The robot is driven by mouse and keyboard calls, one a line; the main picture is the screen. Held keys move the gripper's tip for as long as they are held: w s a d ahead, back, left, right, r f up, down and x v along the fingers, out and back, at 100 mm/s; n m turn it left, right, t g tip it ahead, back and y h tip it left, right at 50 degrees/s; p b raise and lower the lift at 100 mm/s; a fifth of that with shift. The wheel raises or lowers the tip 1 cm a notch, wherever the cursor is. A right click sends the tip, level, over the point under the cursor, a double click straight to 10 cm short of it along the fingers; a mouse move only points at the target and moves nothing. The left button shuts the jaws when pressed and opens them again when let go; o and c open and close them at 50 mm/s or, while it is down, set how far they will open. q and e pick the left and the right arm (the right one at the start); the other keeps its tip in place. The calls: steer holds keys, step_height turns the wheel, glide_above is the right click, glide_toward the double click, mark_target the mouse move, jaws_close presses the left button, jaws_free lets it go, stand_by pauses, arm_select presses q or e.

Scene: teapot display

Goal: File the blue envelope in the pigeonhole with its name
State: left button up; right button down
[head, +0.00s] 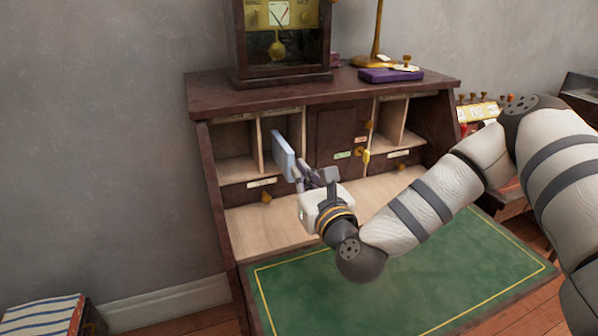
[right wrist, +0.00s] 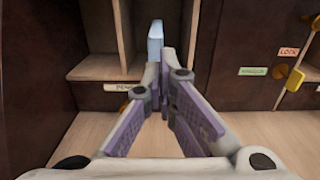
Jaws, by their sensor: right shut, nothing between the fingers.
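The light blue envelope (head: 283,156) stands upright and edge-on at the mouth of the second pigeonhole (head: 269,135) from the left. I cannot tell how far inside it is. My right gripper (head: 301,183) is shut just in front of the envelope, its fingers reaching towards the pigeonholes. In the right wrist view the envelope (right wrist: 155,42) shows just beyond the fingertips (right wrist: 163,58). I cannot tell whether they touch. Small name strips above the pigeonholes are too small to read. My left gripper is out of view.
A wooden desk (head: 200,85) holds the pigeonholes, small drawers and a central door with a key (head: 366,156). A clock (head: 280,45) and a purple box (head: 390,75) stand on top. The green writing surface (head: 400,275) is clear under my right arm.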

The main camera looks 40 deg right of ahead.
mark_target(293, 182)
steer(key=shift+w+d, duration=0.15)
steer(key=shift+w, duration=0.4)
steer(key=b+x, duration=0.1)
steer(key=x, duration=0.2)
steer(key=shift+w, duration=0.15)
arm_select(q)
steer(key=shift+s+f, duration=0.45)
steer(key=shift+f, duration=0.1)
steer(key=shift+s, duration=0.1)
arm_select(e)
steer(key=shift+f, duration=0.1)
